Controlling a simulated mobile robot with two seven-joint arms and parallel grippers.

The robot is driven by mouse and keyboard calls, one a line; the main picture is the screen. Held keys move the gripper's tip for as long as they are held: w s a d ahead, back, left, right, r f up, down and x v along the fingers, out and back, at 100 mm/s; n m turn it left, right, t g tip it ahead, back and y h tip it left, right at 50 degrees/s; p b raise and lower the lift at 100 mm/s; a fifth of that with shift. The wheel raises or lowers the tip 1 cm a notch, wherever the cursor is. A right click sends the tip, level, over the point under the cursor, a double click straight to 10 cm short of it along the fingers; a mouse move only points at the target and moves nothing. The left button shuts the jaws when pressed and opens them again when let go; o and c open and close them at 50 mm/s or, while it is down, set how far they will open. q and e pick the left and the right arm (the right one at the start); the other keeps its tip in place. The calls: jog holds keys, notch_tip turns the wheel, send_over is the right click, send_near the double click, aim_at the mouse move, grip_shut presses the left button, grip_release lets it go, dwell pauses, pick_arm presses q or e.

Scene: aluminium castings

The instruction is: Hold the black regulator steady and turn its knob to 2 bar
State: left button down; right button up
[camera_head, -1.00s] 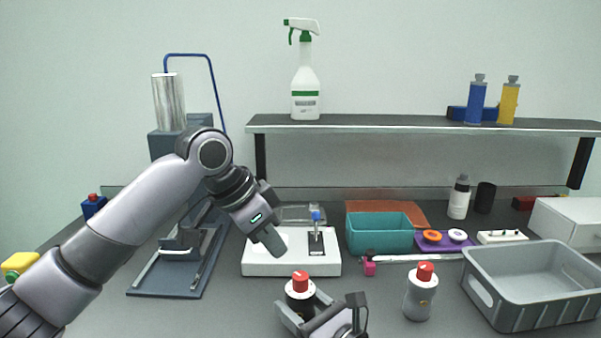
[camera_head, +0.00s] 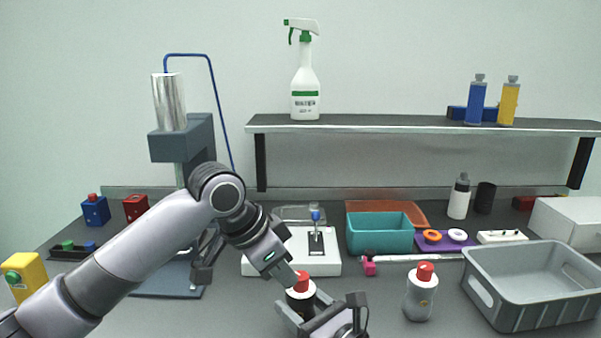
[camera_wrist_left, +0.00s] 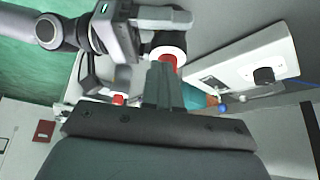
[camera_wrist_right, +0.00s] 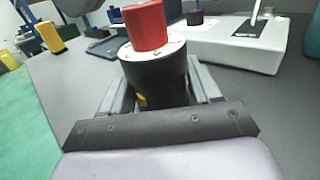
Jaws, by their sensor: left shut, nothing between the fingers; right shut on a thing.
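The black regulator (camera_head: 301,307) stands upright on the bench at the front middle, with a white dial ring and a red knob (camera_head: 301,281) on top. My right gripper (camera_head: 303,316) is shut around its black body; the right wrist view shows the body (camera_wrist_right: 155,78) between the fingers and the red knob (camera_wrist_right: 146,25) above. My left gripper (camera_head: 291,277) is shut and empty, its fingertips right beside the red knob. In the left wrist view the closed fingers (camera_wrist_left: 164,80) overlap the knob (camera_wrist_left: 168,60); I cannot tell whether they touch it. The dial marks are too small to read.
A white fixture with a lever (camera_head: 325,264) is behind, a teal bin (camera_head: 380,238) behind right, a dark press (camera_head: 165,291) at left.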

pick_arm(q)
jog(key=shift+f, duration=0.75)
jog(key=shift+w, duration=0.15)
pick_arm(e)
jog(key=shift+a, duration=0.1)
pick_arm(q)
jog(key=shift+w, duration=0.15)
jog(key=shift+w+a, duration=0.3)
pick_arm(e)
jog(key=shift+s, duration=0.1)
pick_arm(q)
jog(key=shift+w+a, duration=0.15)
jog(key=shift+w, duration=0.35)
jog(key=shift+a, duration=0.1)
notch_tip(320, 180, up, 6)
jog(key=shift+a, duration=0.3)
dwell(0.5)
